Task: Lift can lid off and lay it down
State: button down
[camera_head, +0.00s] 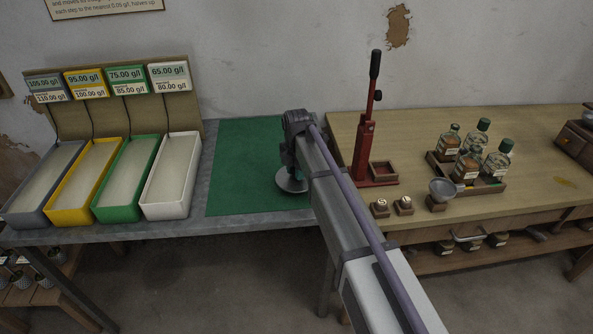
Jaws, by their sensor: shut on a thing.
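My gripper (289,165) is at the end of my arm, over the right part of the green mat (238,155), and points down. It is shut on a round grey metal lid (292,185), which shows as a flat disc just below it. My arm hides part of the lid and the jaws themselves. I cannot tell whether the lid touches the mat or hangs slightly above it. No can is visible in this view.
Grey, yellow, green and white trays (170,209) stand left of the mat. A red lever press (366,140) stands right of my arm on the wooden table (430,120). Further right are a funnel (442,188) and bottles (498,160) in a wooden tray. The mat's left part is clear.

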jog(key=shift+f+b, duration=1.05)
dwell(0.4)
jog(key=c, duration=0.8)
grip_release()
jog(key=shift+r, duration=0.15)
